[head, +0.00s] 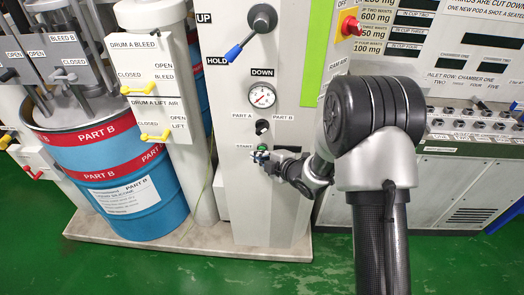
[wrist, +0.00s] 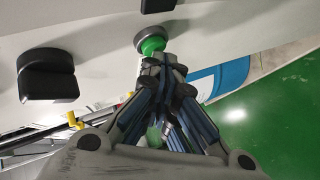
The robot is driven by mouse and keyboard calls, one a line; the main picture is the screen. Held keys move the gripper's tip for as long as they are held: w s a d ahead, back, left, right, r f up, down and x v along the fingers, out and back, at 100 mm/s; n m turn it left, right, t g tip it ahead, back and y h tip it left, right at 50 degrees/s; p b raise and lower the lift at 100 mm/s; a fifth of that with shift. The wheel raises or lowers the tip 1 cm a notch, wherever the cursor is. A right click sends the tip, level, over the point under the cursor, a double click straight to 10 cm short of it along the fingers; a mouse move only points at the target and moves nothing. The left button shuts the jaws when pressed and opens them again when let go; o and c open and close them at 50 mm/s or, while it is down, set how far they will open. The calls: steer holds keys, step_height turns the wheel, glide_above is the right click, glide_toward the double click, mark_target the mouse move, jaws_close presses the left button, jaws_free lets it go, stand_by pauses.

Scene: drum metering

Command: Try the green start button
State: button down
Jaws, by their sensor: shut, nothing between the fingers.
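The green start button (wrist: 152,45) sits in a grey ring on the pale panel, at the top middle of the wrist view. In the head view the START label (head: 244,147) shows on the panel, and my gripper hides most of the button. My gripper (wrist: 163,62) is shut and empty, with its fingertips right at the lower edge of the button. I cannot tell whether they touch it. In the head view my gripper (head: 262,156) reaches the panel from the right, below the gauge.
A black selector knob (head: 262,127) is just above the button, under the pressure gauge (head: 262,95). A blue-handled lever (head: 262,18) is higher up. A red knob (head: 351,25) is at upper right. A blue drum (head: 112,170) and yellow valve handles (head: 155,137) stand left.

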steer(key=shift+s, duration=0.6)
steer(key=s+b, duration=0.2)
steer(key=s, duration=0.3)
steer(key=shift+a, duration=0.1)
stand_by(0.7)
